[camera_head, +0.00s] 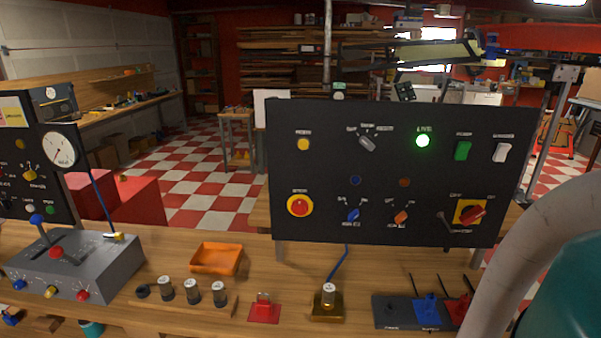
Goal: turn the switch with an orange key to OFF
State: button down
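The switch with an orange key (401,216) sits in the lower row of the upright black panel (320,232), right of the middle. Its orange handle is tilted, with its upper end toward the right. Small white labels surround it, too small to read surely. A similar switch with a blue key (353,214) is just to its left.
The panel also carries a lit green lamp (422,141), a red button on yellow (299,205) and a red rotary handle (472,213). On the wooden bench (190,325) in front are an orange tray (216,259), several metal cylinders and a grey control box (90,262).

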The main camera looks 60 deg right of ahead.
aim_at(401, 215)
jog(key=z, duration=1.7)
